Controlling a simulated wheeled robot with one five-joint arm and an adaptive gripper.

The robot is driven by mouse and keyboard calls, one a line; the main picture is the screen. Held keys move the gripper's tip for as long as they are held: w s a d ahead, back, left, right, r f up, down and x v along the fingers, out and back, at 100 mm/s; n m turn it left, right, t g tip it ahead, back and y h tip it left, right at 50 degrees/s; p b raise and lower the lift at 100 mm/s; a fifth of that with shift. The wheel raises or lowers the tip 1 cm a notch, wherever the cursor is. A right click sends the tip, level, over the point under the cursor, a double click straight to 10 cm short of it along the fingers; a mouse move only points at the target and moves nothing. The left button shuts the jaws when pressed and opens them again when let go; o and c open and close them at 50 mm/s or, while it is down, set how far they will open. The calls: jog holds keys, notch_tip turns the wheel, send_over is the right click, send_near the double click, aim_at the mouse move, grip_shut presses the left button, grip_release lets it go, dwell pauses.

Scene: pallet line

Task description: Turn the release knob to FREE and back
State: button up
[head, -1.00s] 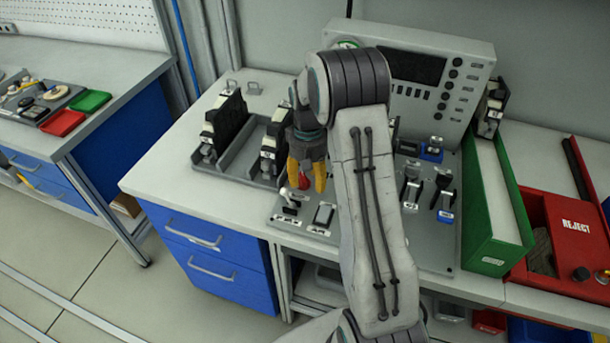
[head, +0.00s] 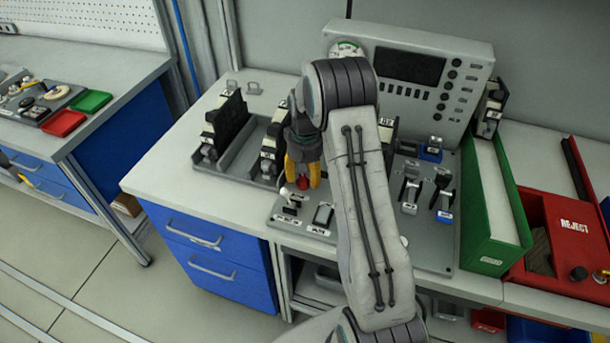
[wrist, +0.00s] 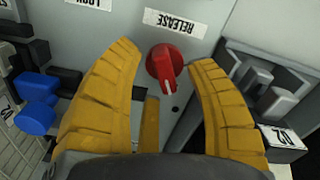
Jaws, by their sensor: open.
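The red release knob (wrist: 164,67) sits on the grey panel, below a white RELEASE label (wrist: 175,23) that appears upside down in the wrist view. A white mark on the knob points toward the bottom of that view. My gripper (wrist: 165,65) has yellow fingers, open, one on each side of the knob. Gaps show between the fingers and the knob. In the head view my gripper (head: 302,184) points down at the panel, and the red knob (head: 302,183) shows between the fingertips. No FREE marking is readable.
A blue-capped part (wrist: 36,104) lies left of the fingers in the wrist view, and a grey clamp fixture (wrist: 270,92) stands close on the right. In the head view, a green bin (head: 497,228) and red REJECT box (head: 565,225) stand to the right.

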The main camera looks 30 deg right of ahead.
jog(key=shift+f, duration=0.35)
jog(key=shift+c, duration=0.3)
grip_shut()
